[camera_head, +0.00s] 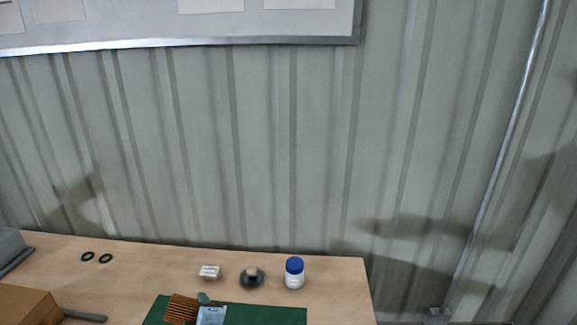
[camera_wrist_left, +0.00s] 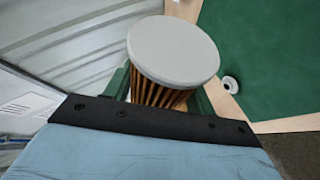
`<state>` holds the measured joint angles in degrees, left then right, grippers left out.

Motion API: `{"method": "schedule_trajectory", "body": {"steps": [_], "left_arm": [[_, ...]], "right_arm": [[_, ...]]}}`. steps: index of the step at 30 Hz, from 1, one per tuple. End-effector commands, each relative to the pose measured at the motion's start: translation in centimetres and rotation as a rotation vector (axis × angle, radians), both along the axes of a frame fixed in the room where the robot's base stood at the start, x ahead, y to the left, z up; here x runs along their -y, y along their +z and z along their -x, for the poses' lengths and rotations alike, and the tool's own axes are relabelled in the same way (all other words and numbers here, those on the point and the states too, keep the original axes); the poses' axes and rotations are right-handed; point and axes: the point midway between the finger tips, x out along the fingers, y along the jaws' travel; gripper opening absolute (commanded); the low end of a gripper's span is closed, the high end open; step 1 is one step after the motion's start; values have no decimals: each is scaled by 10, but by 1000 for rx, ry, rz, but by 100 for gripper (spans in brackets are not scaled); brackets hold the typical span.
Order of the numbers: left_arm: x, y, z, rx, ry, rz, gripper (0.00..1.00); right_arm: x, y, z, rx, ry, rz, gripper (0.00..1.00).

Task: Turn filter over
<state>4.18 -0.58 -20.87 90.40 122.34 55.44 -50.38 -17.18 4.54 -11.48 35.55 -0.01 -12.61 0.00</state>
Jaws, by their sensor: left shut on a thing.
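The filter cartridge (camera_head: 182,309) has orange-brown pleats and shows at the lower edge of the head view, over the green mat (camera_head: 285,315). In the left wrist view the filter (camera_wrist_left: 173,48) shows a round light-grey end cap facing the camera, with its pleats below. My left gripper (camera_wrist_left: 163,92) is shut on the filter, with parts of its green fingers on either side of the pleats. Its light blue body hides the lower part of the filter. Whether the filter touches the mat cannot be told. My right gripper is in neither view.
On the wooden table (camera_head: 335,275) stand a blue-capped white jar (camera_head: 294,275), a dark round dish (camera_head: 252,278) and a small white block (camera_head: 209,272). Two black rings (camera_head: 96,257) lie at the left. A cardboard box (camera_head: 25,306) is at the lower left. A corrugated wall is behind.

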Motion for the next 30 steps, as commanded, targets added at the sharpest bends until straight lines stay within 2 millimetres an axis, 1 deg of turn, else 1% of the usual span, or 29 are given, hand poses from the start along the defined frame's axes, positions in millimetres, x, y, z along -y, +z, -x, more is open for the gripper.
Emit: {"method": "schedule_trajectory", "body": {"steps": [5, 12, 15, 20, 22, 30], "left_arm": [[-1, 1, 0, -35, -31, -67, 31], [-1, 0, 0, -177, -154, -327, 31], [-1, 0, 0, -221, -191, -408, 31], [0, 0, 0, -254, -219, -466, 31], [-1, 1, 0, -279, -241, -515, 31], [-1, 0, 0, -437, -379, -806, 31]], "right_arm": [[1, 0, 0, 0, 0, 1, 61], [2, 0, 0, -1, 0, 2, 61], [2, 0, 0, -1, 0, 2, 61], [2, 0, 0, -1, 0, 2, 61], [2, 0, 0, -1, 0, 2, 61], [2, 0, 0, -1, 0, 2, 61]]}}
